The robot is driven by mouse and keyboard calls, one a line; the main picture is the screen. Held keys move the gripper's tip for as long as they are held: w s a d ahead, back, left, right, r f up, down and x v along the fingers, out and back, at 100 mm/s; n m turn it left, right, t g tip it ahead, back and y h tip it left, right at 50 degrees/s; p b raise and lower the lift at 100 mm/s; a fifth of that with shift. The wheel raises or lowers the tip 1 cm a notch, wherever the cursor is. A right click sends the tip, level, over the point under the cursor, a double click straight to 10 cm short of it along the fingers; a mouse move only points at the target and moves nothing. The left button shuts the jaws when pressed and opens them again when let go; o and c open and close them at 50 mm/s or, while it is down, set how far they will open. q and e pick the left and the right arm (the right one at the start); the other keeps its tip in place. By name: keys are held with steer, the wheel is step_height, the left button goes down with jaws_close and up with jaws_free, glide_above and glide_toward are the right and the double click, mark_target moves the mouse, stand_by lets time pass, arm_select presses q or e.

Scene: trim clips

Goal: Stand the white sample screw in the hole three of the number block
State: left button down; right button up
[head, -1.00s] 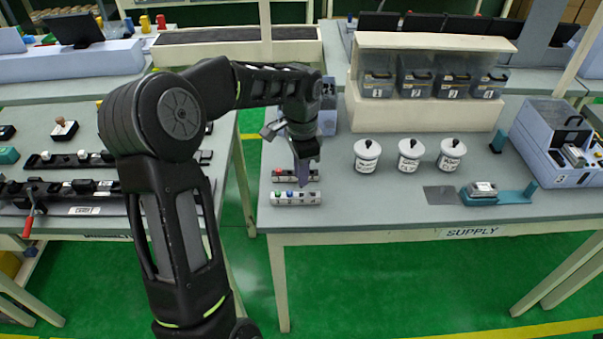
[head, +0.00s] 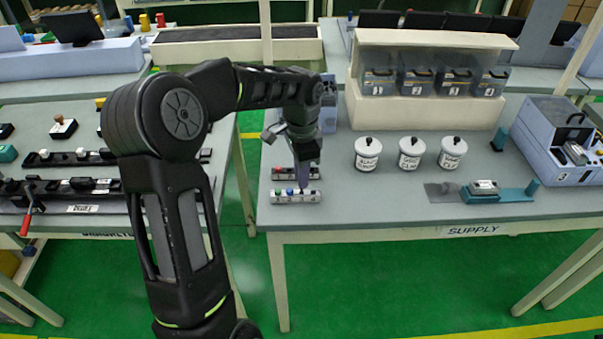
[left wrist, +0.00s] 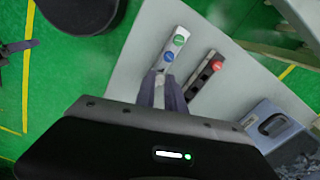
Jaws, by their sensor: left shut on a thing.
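The number block is a pale grey bar (head: 311,198) at the left front of the supply table. A blue-topped screw (head: 279,192) and a green-topped screw (head: 290,192) stand in its left part. In the left wrist view the fingers (left wrist: 165,92) are close together at the pale block (left wrist: 174,48). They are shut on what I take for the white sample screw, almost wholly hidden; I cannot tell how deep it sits. My right gripper is not in view.
A dark block (head: 312,172) with a red-topped screw lies just behind the number block. Several white lidded jars (head: 411,154) stand mid-table. A teal fixture (head: 507,195) is at right front, a blue-grey machine (head: 548,150) beyond it. The table's front edge is close.

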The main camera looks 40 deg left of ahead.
arm_select(q)
steer(key=shift+f+b, duration=1)
steer(key=shift+f, duration=0.5)
stand_by(0.3)
steer(key=c, duration=1.3)
jaws_free()
steer(key=shift+c, duration=0.2)
step_height(320, 180, up, 8)
steer(key=shift+f+b, duration=0.1)
steer(key=shift+b, duration=0.35)
